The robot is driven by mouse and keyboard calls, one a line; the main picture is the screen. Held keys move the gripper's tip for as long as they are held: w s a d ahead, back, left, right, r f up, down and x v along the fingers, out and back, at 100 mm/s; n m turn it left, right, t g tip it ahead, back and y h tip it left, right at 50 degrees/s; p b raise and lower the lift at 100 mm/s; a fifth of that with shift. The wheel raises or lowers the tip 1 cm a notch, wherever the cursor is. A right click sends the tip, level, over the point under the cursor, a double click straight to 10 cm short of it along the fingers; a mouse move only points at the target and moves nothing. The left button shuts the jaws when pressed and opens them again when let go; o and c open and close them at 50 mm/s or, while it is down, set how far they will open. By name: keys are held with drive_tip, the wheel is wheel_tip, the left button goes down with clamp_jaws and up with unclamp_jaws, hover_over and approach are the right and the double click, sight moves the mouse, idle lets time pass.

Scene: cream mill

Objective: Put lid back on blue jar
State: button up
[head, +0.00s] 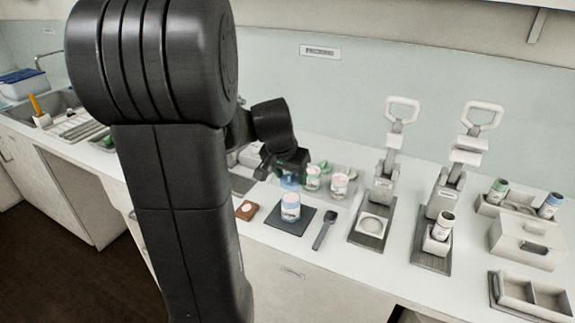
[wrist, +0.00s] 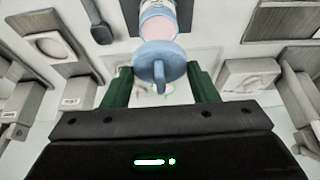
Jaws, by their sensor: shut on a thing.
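The blue jar (head: 290,208) stands upright and open on a dark mat (head: 293,229), with pink contents. It also shows at the top of the wrist view (wrist: 158,20). My gripper (head: 289,176) is shut on the blue lid (wrist: 160,62), gripped between the green fingers with its knob showing. In the head view the lid (head: 290,182) is partly hidden by my gripper. It is held behind and above the jar, apart from it as far as I can tell.
Two more jars (head: 339,185) stand close to the right of my gripper. A dark spoon (head: 322,233) lies right of the mat, a small brown block (head: 246,210) left of it. Two lever presses (head: 372,220) stand further right. The counter's front strip is narrow.

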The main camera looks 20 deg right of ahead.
drive_tip(key=shift+f+b, duration=1.8)
drive_tip(key=shift+f, duration=0.5)
drive_tip(key=shift+f+b, duration=0.6)
drive_tip(key=shift+b, duration=0.45)
idle(1.0)
drive_tip(key=o, duration=1.5)
drive_tip(key=shift+r+p, duration=1.65)
drive_tip(key=shift+r, duration=0.65)
